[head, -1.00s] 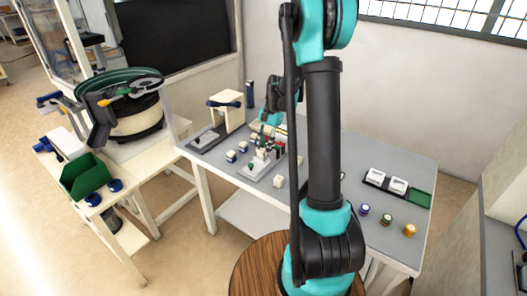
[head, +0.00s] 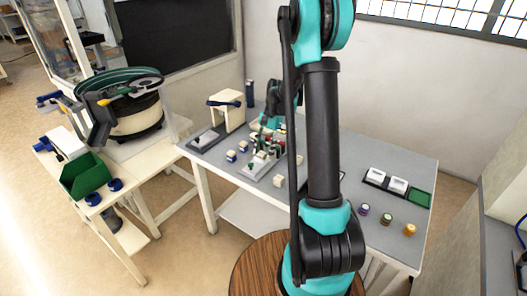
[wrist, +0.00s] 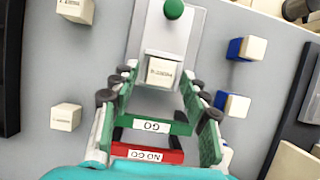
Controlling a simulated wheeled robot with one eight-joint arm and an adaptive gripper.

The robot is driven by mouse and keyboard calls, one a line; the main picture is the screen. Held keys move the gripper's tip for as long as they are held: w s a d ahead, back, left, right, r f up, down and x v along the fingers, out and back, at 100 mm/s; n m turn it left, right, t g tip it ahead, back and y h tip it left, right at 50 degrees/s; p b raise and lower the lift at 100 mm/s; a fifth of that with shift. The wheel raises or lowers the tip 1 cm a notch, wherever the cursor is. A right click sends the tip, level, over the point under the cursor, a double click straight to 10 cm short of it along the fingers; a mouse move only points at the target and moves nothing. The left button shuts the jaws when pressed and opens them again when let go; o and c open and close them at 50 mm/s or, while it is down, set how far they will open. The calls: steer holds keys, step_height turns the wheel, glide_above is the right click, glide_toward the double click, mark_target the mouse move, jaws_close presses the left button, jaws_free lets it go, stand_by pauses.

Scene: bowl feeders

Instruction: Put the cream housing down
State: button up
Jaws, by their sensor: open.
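A cream housing (wrist: 160,72) with printed lettering sits on a light grey fixture plate (wrist: 184,22) that has a green knob. My gripper (wrist: 159,77) is open, with its fingertips on either side of this housing; I cannot tell whether they touch it. In the head view my gripper (head: 264,133) is small and over the fixture, and the housing there is hard to make out. A green GO bar (wrist: 152,125) and a red NO GO bar (wrist: 148,152) show between my fingers, nearer the wrist.
Loose cream blocks stand left of the fixture, one near (wrist: 66,117) and one far (wrist: 75,12). Blue-and-cream parts (wrist: 247,47) stand to its right. A black tray with white parts (head: 374,177) and several round pots lie at the table's right.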

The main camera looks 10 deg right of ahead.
steer(key=v, duration=1.2)
steer(key=s+f+n+t+h, duration=0.1)
steer(key=s+f+n+t, duration=0.1)
steer(key=s, duration=0.6)
steer(key=s+f+n+t+h, duration=0.1)
steer(key=s+f+n+t, duration=0.2)
steer(key=s, duration=0.6)
steer(key=s+f+n+t+h, duration=0.1)
steer(key=s+f+n+t, duration=0.1)
steer(key=s, duration=0.7)
steer(key=shift+s+d+f+n, duration=0.1)
steer(key=shift+d+f+n, duration=0.1)
steer(key=shift+f+n, duration=0.25)
steer(key=shift+s+d+f+n, duration=0.1)
steer(key=shift+d+f+n, duration=0.1)
steer(key=shift+f+n, duration=0.25)
steer(key=shift+r, duration=0.1)
